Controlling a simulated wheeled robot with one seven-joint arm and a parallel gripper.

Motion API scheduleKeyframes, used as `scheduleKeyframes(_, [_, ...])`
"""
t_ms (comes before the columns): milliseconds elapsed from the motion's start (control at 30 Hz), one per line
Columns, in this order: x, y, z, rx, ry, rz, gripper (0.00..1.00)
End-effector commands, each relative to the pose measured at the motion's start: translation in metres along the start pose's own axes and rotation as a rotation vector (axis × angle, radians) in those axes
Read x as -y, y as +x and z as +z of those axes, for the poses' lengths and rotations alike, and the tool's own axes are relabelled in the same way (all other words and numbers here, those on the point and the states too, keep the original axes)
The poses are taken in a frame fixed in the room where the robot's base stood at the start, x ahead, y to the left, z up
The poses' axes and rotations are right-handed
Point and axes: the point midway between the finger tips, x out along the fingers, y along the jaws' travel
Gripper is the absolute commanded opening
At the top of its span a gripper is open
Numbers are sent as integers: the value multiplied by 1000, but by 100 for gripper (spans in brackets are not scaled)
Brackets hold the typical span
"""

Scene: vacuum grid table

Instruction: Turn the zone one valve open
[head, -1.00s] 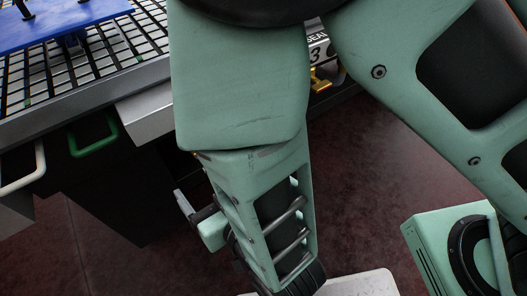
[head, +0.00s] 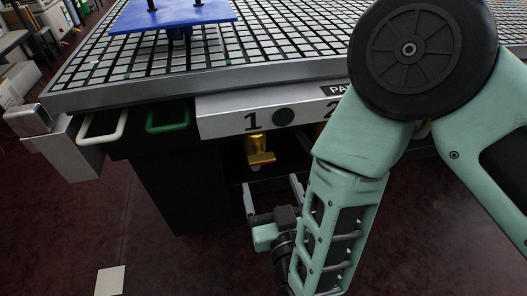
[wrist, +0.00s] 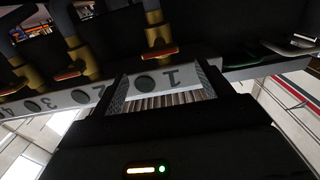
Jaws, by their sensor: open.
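The zone one valve (head: 257,145) is a brass fitting hanging under the panel plate marked 1. Its red-orange lever (head: 262,158) lies crosswise to the brass body. In the wrist view, which is upside down, the valve (wrist: 154,36) and its lever (wrist: 161,51) show above the plate with the 1. My gripper (head: 272,194) is open and empty, its two fingers pointing up, below the valve and apart from it. In the wrist view my gripper (wrist: 162,87) has its fingers either side of the plate's 1, with the lever beyond them.
The label plate (head: 222,121) runs along the table's front edge. Neighbouring brass valves (wrist: 84,62) stand at the left in the wrist view. A white handle (head: 103,128) and a green handle (head: 168,120) are left of zone one. A blue panel (head: 172,15) sits over the grid table (head: 275,40).

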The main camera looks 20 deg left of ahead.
Motion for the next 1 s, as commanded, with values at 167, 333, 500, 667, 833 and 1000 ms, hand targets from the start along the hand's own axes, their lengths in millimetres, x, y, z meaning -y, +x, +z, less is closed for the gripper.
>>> scheduleKeyframes(167, [-1,38,0,-4,0,4,78])
scheduleKeyframes(333, [-1,67,0,-3,1,2,78])
scheduleKeyframes(500, [0,84,0,0,1,0,78])
scheduleKeyframes(667, [0,89,0,-1,0,0,78])
scheduleKeyframes(833, [0,89,0,0,0,-1,78])
scheduleKeyframes(1000, [0,89,0,0,0,0,45])
